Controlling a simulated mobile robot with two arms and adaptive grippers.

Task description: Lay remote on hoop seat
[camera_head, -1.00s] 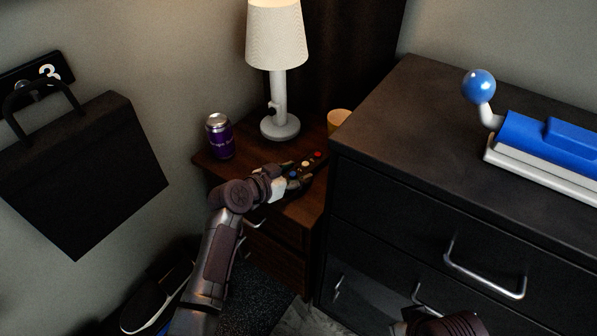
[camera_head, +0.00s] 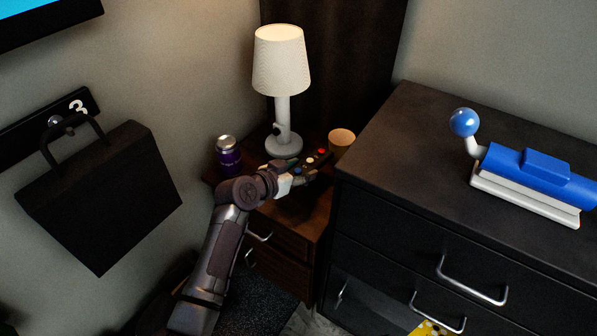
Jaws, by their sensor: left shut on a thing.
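The remote (camera_head: 316,157) is dark with coloured buttons, red and white among them. It is at the small brown nightstand (camera_head: 305,205), in front of the lamp. My left gripper (camera_head: 298,176) is shut on the remote's near end. I cannot tell whether the remote touches the nightstand top. My right gripper is not in view. No hoop seat can be made out in this view.
On the nightstand are a white lamp (camera_head: 283,85), a purple can (camera_head: 228,155) and a tan cup (camera_head: 341,143). A dark dresser (camera_head: 400,140) with a blue-and-white device (camera_head: 525,180) stands right. A black bag (camera_head: 100,195) hangs on the left wall.

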